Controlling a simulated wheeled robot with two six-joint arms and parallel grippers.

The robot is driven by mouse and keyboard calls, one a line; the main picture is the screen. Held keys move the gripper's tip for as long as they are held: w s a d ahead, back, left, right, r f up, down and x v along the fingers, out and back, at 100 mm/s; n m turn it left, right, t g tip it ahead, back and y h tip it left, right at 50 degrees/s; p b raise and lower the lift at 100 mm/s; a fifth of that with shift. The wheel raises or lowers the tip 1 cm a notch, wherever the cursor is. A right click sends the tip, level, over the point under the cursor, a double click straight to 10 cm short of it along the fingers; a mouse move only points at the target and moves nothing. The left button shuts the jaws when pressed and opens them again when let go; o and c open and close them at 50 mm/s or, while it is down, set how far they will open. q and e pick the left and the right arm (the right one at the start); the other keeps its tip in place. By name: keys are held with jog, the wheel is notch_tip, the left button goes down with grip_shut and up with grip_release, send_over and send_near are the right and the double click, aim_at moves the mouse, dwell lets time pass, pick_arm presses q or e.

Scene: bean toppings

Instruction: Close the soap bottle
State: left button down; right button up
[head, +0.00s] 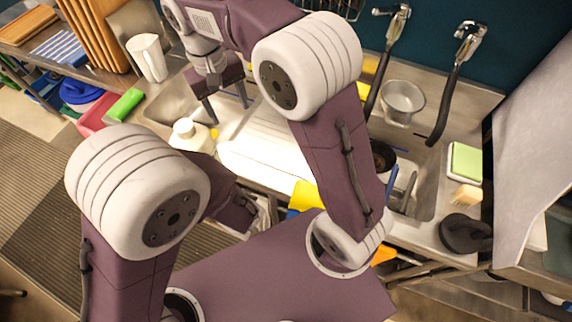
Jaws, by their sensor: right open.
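A white soap bottle (190,138) stands at the near edge of the left sink basin. Its top is small and pale, and I cannot tell whether it is open or closed. My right gripper (228,113) is open and empty, pointing down just above and right of the bottle, with its fingers apart and seemingly not touching it. My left gripper (242,217) is low, in front of the counter, partly hidden by its own arm, and its jaw state is unclear.
A white pitcher (147,58) and a green sponge (124,104) are to the left. A white ribbed drainboard (262,150) lies right of the bottle. Black-handled taps (386,60) and a metal pot (402,101) are at back right. A small yellow-orange item (214,133) sits beside the bottle.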

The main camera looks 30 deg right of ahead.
pick_arm(q)
jog(key=shift+s+r, duration=0.1)
pick_arm(e)
jog(key=s+d+f, duration=0.4)
jog(key=s+f, duration=0.2)
jog(key=s, duration=0.1)
jog(key=s+d+f+m+t+y, duration=0.1)
jog(key=s+d+f, duration=0.3)
jog(key=s+f, duration=0.3)
jog(key=shift+s+d+f, duration=0.3)
jog(key=shift+s, duration=0.15)
pick_arm(q)
jog(key=shift+a, duration=0.1)
jog(key=w+a+f+n+g+y, duration=0.1)
jog(key=a+f+n+g+y, duration=0.2)
jog(key=a+f, duration=0.7)
jog(key=shift+w+a+n+g+y, duration=0.15)
jog(key=shift+w+n+g+y, duration=0.15)
jog(key=shift+n+y, duration=0.4)
